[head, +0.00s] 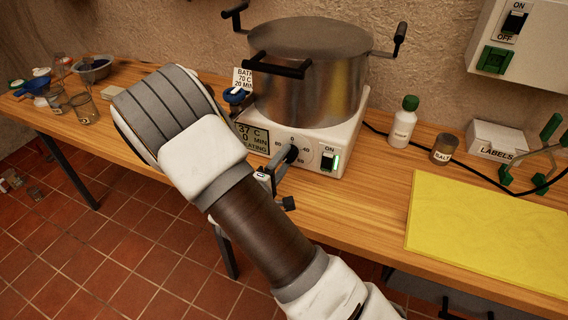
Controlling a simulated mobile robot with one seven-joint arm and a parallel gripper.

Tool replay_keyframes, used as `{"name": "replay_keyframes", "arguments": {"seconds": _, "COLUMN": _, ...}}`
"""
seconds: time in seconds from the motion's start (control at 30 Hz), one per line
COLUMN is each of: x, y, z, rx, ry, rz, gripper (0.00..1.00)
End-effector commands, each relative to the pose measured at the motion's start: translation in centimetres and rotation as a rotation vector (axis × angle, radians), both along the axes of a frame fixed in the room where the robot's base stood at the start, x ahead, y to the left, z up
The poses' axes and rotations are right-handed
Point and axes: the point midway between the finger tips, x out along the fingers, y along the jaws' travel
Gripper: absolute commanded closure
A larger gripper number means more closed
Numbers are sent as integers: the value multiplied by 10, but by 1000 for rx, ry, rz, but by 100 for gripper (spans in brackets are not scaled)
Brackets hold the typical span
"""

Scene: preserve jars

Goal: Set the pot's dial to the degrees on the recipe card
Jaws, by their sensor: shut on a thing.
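The steel pot (312,75) sits on a white heating base (345,142) on the wooden bench. The base's front has a black dial (292,154) ringed by small numbers, partly hidden by my gripper. My gripper (284,162) is at the dial from the front left and is shut on it. The dial's exact setting is too small to tell. A display (252,138) left of the dial reads 37 C, 0 MIN and HEATING, partly covered by my arm. The recipe card (243,77) behind the base's left side reads BATH, 70 C, 20 MIN.
A green-lit ON switch (328,159) is right of the dial. A blue knob (236,96) is at the base's left. A white bottle (404,122), salt jar (445,149), labels box (498,141) and yellow mat (490,232) are to the right. Glass jars (84,108) stand far left.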

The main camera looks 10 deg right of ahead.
Motion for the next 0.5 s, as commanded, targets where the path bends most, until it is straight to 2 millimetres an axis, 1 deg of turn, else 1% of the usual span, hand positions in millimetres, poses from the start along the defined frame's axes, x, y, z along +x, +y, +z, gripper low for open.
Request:
{"name": "replay_keyframes", "arguments": {"seconds": 0.47, "x": -1, "y": 0, "z": -1, "rx": 10, "ry": -3, "rz": 0, "gripper": 100}}
{"name": "replay_keyframes", "arguments": {"seconds": 0.5, "x": -1, "y": 0, "z": -1, "rx": 10, "ry": -3, "rz": 0, "gripper": 43}}
